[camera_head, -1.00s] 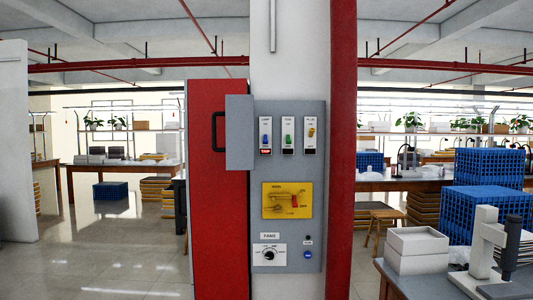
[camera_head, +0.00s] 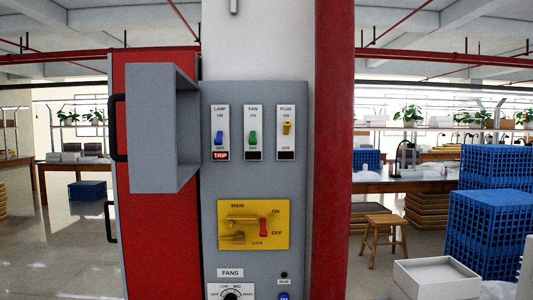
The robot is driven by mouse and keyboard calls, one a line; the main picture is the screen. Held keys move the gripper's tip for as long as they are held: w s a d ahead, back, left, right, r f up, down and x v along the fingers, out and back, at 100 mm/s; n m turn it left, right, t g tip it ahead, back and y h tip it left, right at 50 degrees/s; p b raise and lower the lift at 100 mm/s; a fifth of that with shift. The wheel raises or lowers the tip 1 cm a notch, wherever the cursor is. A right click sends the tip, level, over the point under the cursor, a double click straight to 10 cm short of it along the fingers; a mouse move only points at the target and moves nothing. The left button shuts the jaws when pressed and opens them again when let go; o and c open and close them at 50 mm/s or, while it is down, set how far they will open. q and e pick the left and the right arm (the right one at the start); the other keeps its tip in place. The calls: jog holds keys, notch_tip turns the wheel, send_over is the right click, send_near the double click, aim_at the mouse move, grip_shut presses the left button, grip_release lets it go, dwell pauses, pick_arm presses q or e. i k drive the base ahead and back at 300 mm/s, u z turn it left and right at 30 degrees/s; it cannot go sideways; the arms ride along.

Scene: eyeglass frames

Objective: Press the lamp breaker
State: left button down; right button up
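The lamp breaker (camera_head: 219,138) is a blue lever on a white plate at the upper left of a grey wall panel (camera_head: 295,180). Its lever sits toward OFF, and a lit red TRIP window (camera_head: 220,156) shows below it. Beside it, the fan breaker (camera_head: 252,138) has a green lever toward OFF and the plug breaker (camera_head: 287,128) has a yellow lever toward ON. Their windows are dark. Neither of my grippers shows in the head view.
A grey box-like cover (camera_head: 150,130) stands out at the panel's left, by a red cabinet (camera_head: 158,245) with black handles. A yellow MAIN switch plate (camera_head: 254,224) and a FANS dial (camera_head: 231,294) are below. A red column (camera_head: 333,150) borders the right.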

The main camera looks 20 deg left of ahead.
aim_at(218, 141)
jog(key=u, duration=0.35)
jog(key=i, duration=1.2)
jog(key=u, duration=0.55)
